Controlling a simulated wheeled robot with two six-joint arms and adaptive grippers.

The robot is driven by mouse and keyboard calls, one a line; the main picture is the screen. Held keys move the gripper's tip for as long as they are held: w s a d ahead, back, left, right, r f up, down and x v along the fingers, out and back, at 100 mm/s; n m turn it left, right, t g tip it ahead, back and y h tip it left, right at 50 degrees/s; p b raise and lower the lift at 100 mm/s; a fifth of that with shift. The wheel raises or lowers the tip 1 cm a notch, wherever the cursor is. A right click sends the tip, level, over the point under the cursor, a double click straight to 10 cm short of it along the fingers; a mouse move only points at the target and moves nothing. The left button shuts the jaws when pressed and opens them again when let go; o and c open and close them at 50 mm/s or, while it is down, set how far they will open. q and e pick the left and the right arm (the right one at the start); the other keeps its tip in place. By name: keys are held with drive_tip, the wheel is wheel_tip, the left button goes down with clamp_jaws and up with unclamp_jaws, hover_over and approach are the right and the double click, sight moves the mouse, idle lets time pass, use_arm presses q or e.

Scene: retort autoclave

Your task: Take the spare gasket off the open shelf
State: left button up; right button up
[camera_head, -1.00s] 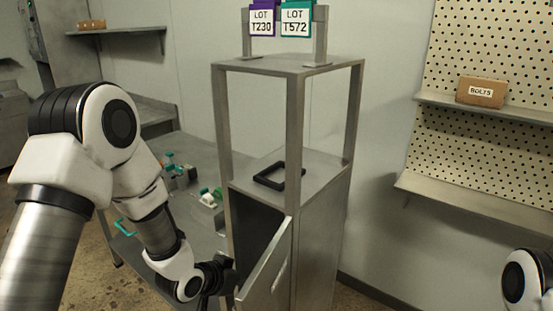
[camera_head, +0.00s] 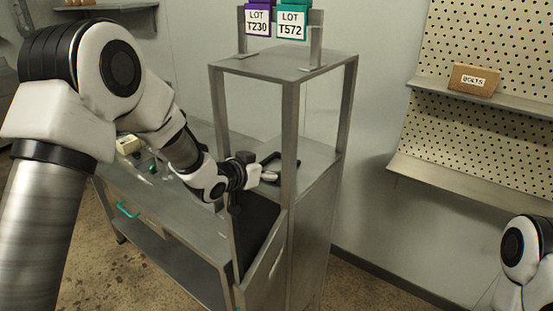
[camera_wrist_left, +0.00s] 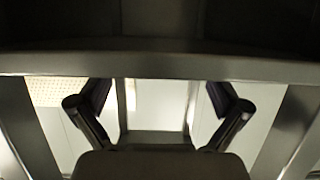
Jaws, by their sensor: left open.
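The spare gasket, a black square ring (camera_head: 285,154), lies on the open shelf (camera_head: 318,165) of the grey metal cabinet, behind a front post. My left gripper (camera_head: 266,173) is open at the shelf's left side, beside the gasket's near left part, which it partly hides. Whether it touches the ring I cannot tell. In the left wrist view the two fingers of my left gripper (camera_wrist_left: 157,108) are spread apart with nothing seen between them, and the gasket is not distinguishable. My right gripper is out of view; only part of that arm shows at the lower right.
The cabinet's posts and top (camera_head: 285,62) frame the shelf. Below it, a compartment's door (camera_head: 266,268) hangs open. LOT T230 (camera_head: 257,22) and LOT T572 (camera_head: 291,24) tags stand above. A BOLTS box (camera_head: 474,79) sits on a wall shelf at right.

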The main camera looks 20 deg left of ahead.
use_arm(q)
drive_tip(key=shift+w+d+f, duration=0.2)
drive_tip(key=shift+w+d, duration=0.1)
drive_tip(key=shift+w, duration=0.25)
drive_tip(key=shift+s, duration=0.15)
drive_tip(key=c, duration=0.9)
drive_tip(key=shift+r, duration=0.1)
